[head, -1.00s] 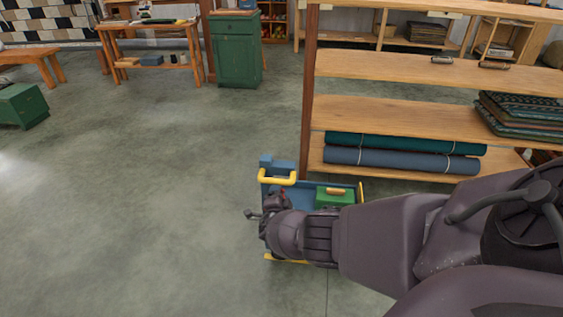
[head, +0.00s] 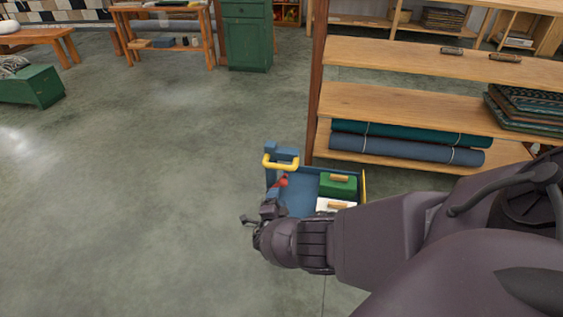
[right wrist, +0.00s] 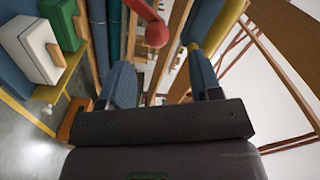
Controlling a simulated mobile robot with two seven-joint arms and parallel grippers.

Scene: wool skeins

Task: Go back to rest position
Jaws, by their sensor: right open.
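My right gripper (head: 250,221) shows at the end of my right arm, in front of the left side of a blue cart. In the right wrist view its two blue-padded fingers stand apart with nothing between them, so my right gripper (right wrist: 161,82) is open and empty. A red ball-ended lever (right wrist: 156,33) shows just beyond the fingers; I cannot tell its exact distance. My forearm hides the near part of the cart. My left gripper is not in the head view.
The blue cart (head: 300,197) with a yellow handle (head: 281,164) carries a green box (head: 338,186) and a white box (head: 335,204). A wooden shelf (head: 420,107) with rolled mats stands behind it. A green bench box (head: 35,87) is far left. The floor (head: 140,180) at left is clear.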

